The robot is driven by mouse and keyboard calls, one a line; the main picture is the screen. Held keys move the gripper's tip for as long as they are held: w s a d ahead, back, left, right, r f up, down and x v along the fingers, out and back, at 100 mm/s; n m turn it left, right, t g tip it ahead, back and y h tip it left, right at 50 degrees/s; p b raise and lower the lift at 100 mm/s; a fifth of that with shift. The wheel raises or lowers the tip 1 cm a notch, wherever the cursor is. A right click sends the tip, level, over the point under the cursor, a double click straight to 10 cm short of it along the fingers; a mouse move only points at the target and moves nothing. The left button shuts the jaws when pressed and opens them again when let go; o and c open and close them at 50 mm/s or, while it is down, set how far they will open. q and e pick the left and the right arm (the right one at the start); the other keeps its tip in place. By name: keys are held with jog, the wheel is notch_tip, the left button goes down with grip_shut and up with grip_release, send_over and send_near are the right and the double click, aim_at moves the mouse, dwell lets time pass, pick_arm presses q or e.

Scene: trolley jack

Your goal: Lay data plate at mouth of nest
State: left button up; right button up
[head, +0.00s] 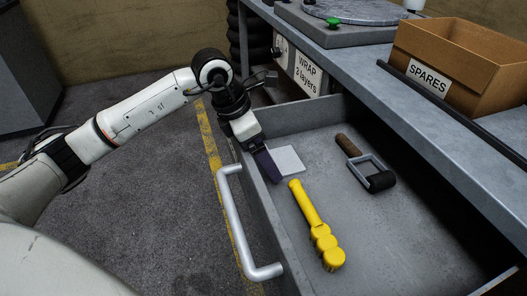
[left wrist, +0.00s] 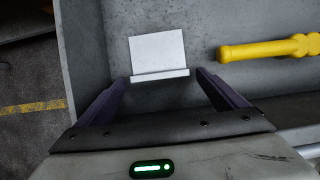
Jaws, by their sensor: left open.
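A pale, square plate, which looks like the data plate (head: 288,159), lies on the floor of the open grey drawer (head: 350,230). In the left wrist view the plate (left wrist: 157,50) has a raised or folded strip along its near edge. My left gripper (head: 270,170) reaches into the drawer just left of the plate. In the left wrist view my left gripper (left wrist: 162,78) is open and empty, its fingertips on either side of the near strip and apart from it. I cannot make out a nest. My right gripper is not in view.
A yellow lobed tool (head: 318,230) and a black roller with a brown handle (head: 368,165) lie in the drawer. The drawer handle (head: 236,225) juts out in front. Above are a bench, a SPARES box (head: 465,60) and a turntable (head: 350,12).

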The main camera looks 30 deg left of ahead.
pick_arm(q)
jog(key=shift+f, duration=0.15)
jog(key=shift+a+r, duration=0.1)
jog(key=shift+r, duration=0.25)
jog(key=w+d+r+p+v, duration=0.1)
jog(key=w+d+p+v, duration=0.1)
jog(key=v, duration=1.2)
jog(key=shift+r+p, duration=0.25)
jog(key=shift+p, duration=0.65)
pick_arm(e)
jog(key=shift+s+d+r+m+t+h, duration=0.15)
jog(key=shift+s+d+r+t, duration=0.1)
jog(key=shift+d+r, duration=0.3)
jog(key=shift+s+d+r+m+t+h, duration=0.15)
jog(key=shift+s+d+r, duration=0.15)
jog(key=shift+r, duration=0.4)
